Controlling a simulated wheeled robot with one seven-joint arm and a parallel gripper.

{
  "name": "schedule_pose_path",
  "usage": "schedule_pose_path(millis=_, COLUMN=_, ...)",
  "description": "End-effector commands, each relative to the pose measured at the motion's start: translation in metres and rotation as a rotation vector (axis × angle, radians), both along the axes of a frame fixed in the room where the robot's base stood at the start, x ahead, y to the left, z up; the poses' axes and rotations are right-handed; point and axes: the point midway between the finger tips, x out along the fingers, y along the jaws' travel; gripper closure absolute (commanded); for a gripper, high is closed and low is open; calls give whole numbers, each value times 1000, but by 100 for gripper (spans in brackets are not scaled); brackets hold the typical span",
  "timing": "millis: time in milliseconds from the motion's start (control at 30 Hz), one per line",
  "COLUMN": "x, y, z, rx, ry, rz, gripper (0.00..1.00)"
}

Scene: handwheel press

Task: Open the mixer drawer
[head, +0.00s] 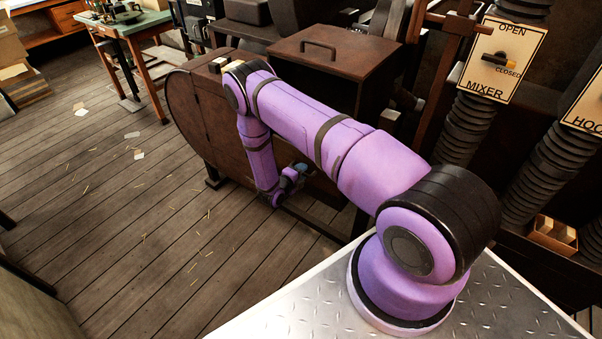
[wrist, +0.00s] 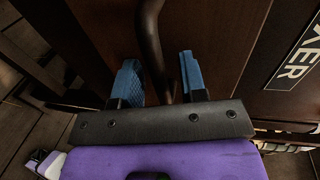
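The mixer drawer front (wrist: 225,40) is a dark red-brown panel filling much of the wrist view. A sign (wrist: 300,62) with the letters "XER" is on the right in that view. A dark curved bar handle (wrist: 150,35) runs down from the top of the panel between my gripper's two blue fingers. My gripper (wrist: 160,82) is open, one finger on each side of the handle, with small gaps visible. In the head view my gripper (head: 292,178) is low beside the dark machine, and my arm hides most of the drawer area.
A brown metal box (head: 335,55) with a top handle stands behind my arm. A sign (head: 502,60) marked OPEN, CLOSED and MIXER hangs at the right by black ribbed hoses (head: 462,125). The wooden floor (head: 130,220) at left is clear apart from scraps.

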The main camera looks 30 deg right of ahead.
Motion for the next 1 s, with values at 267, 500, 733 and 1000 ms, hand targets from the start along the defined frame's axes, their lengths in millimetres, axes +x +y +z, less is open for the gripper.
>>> schedule_pose_path(millis=267, x=0, y=0, z=0, rx=0, ry=0, rz=0, gripper=100)
schedule_pose_path(millis=500, x=-1, y=3, z=0, rx=1, ry=0, rz=1, gripper=100)
schedule_pose_path(millis=733, x=-9, y=29, z=0, rx=0, ry=0, rz=5, gripper=100)
schedule_pose_path(millis=1000, x=-32, y=91, z=0, rx=-1, ry=0, rz=6, gripper=100)
